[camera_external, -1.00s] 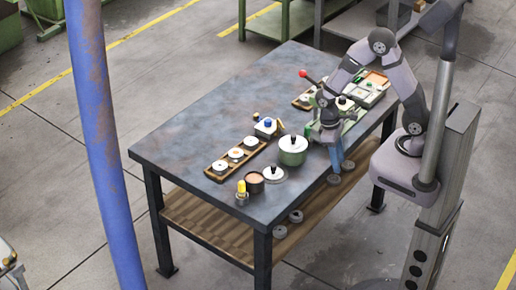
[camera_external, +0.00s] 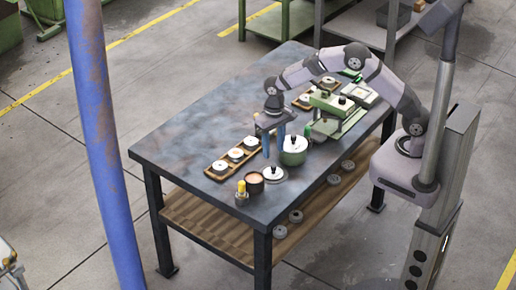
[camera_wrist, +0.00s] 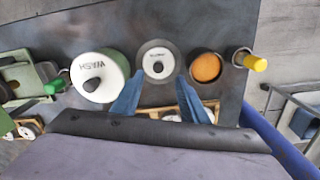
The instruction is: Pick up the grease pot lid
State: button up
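The grease pot lid, a flat white disc with a dark knob and grey rim, lies on the table in the external view (camera_external: 273,174); it also shows in the wrist view (camera_wrist: 157,52). The open pot with orange grease stands beside it in the external view (camera_external: 254,183) and in the wrist view (camera_wrist: 206,66). My gripper points down above the table near the lid in the external view (camera_external: 273,152). Its two blue fingers are spread and empty in the wrist view (camera_wrist: 157,84), with the lid showing between and beyond their tips. The lid's contact with the table is partly unclear.
A green pot with a white lid (camera_external: 293,146) stands close to my fingers; it also shows in the wrist view (camera_wrist: 98,76). A yellow-topped item (camera_external: 242,190) stands past the grease pot. A wooden tray of white discs (camera_external: 235,157) lies behind. The table's left area is clear.

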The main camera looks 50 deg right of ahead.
aim_at(273, 165)
jog(key=shift+w+d+f+p, duration=0.1)
jog(key=shift+f+p, duration=0.55)
jog(key=shift+f, duration=1.2)
jog(key=shift+d+f+p, duration=0.1)
jog(key=shift+f+p, duration=0.55)
jog(key=shift+f, duration=1.2)
jog(key=shift+c, duration=0.2)
grip_shut()
